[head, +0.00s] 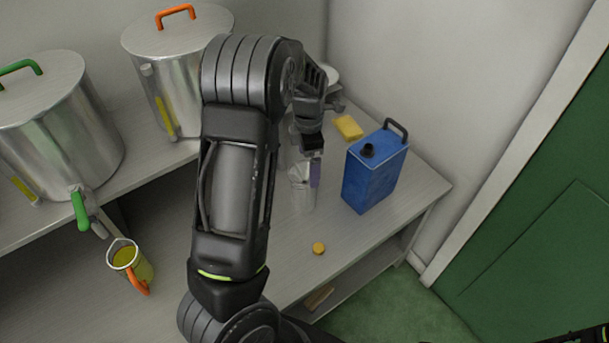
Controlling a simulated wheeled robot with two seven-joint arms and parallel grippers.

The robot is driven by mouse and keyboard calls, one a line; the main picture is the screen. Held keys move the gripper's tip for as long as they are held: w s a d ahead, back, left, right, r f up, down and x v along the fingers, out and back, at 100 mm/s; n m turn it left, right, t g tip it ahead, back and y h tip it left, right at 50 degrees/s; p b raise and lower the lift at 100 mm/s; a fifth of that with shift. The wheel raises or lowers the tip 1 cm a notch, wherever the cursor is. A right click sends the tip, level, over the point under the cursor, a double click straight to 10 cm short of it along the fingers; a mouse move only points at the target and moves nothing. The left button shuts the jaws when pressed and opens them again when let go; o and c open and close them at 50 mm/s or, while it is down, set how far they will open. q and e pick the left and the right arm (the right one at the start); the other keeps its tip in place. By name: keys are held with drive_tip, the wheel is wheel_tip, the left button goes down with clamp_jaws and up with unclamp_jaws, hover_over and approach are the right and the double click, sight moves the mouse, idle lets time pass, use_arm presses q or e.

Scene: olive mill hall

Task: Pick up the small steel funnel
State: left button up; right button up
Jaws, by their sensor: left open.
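My left gripper (312,145) is open and points down over the right part of the bench; my arm hides part of it. Just below it stands a small silvery, partly clear object (301,188) with a purplish patch. Its upper part looks like steel and may be the small steel funnel, perhaps in a clear vessel, but I cannot tell for sure. The gripper is close to its top; whether they touch is unclear.
A blue canister (372,177) stands close right of the gripper, with a yellow block (349,127) behind. A yellow cap (318,248) lies in front. Two steel drums (62,140) (180,80) and an orange-handled jug (130,262) are left. Bare bench (350,232) shows front right.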

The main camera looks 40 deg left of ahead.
use_arm(q)
drive_tip(key=shift+f, duration=0.9)
drive_tip(key=shift+s+f, duration=0.1)
wheel_tip(320, 180, down, 5)
drive_tip(key=shift+p, duration=0.45)
drive_tip(key=shift+c, duration=0.4)
drive_tip(key=c, duration=1.3)
wheel_tip(320, 180, up, 10)
drive_tip(key=shift+r+b, duration=0.1)
drive_tip(key=shift+b, duration=0.2)
